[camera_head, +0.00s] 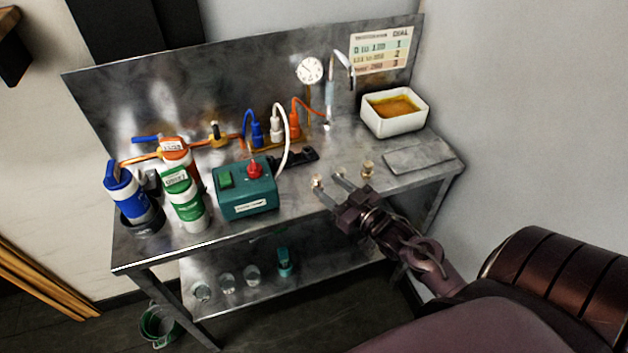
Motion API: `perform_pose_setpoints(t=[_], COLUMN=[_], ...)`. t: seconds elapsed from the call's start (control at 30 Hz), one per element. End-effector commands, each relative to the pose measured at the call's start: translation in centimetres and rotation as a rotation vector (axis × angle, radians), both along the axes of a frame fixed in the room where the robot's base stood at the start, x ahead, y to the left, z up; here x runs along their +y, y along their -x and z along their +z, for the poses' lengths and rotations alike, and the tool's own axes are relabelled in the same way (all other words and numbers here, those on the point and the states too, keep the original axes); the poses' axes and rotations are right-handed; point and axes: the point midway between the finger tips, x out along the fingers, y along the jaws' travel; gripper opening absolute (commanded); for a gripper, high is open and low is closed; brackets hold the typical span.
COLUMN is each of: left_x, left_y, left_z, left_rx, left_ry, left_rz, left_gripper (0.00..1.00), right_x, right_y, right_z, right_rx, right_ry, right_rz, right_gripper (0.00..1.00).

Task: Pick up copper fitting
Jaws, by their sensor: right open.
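Several small copper or brass-coloured fittings stand on the metal bench in front of my right gripper (329,185). One fitting (317,180) is by the tip of its left finger. Another fitting (339,172) is by the tip of its right finger, and I cannot tell whether either one is touched. A third, larger fitting (367,168) stands apart, to the right of the fingers. My right gripper is open, with nothing seen between its fingers, and reaches in over the bench's front edge. My left gripper is not in view.
The metal bench (300,215) holds a teal box (246,190) with a red knob, left of the gripper. Blue and green-white canisters stand further left. A white tub (395,112) and flat plate (418,157) are at right. A gauge (310,70) and pipework are behind.

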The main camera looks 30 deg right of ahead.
Motion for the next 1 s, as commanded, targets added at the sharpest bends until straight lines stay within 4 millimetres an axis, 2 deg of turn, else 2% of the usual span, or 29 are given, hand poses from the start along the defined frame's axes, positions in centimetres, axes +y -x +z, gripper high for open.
perform_pose_setpoints(t=[0.2, 0.3, 0.43, 0.67, 0.77, 1.0], left_x=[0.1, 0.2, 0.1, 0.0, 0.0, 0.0], left_y=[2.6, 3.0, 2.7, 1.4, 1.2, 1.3], left_z=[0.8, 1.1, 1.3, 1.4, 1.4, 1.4], left_rx=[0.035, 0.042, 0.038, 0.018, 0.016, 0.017], left_ry=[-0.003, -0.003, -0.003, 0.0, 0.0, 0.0], left_rz=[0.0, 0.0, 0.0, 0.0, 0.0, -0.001], left_gripper=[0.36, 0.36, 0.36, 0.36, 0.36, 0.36], right_x=[0.2, 0.4, 0.6, 0.7, 0.7, 0.7], right_y=[-2.8, -4.2, -5.2, -5.4, -5.4, -5.3], right_z=[-0.3, -0.6, -0.7, -0.9, -0.8, -0.8], right_rx=[-0.001, -0.002, 0.0, 0.001, 0.001, 0.001], right_ry=[-0.001, 0.0, 0.0, 0.001, 0.001, 0.001], right_rz=[-0.001, -0.001, -0.001, -0.001, -0.001, -0.001], right_gripper=[0.47, 0.47, 0.47, 0.47, 0.37, 0.05])
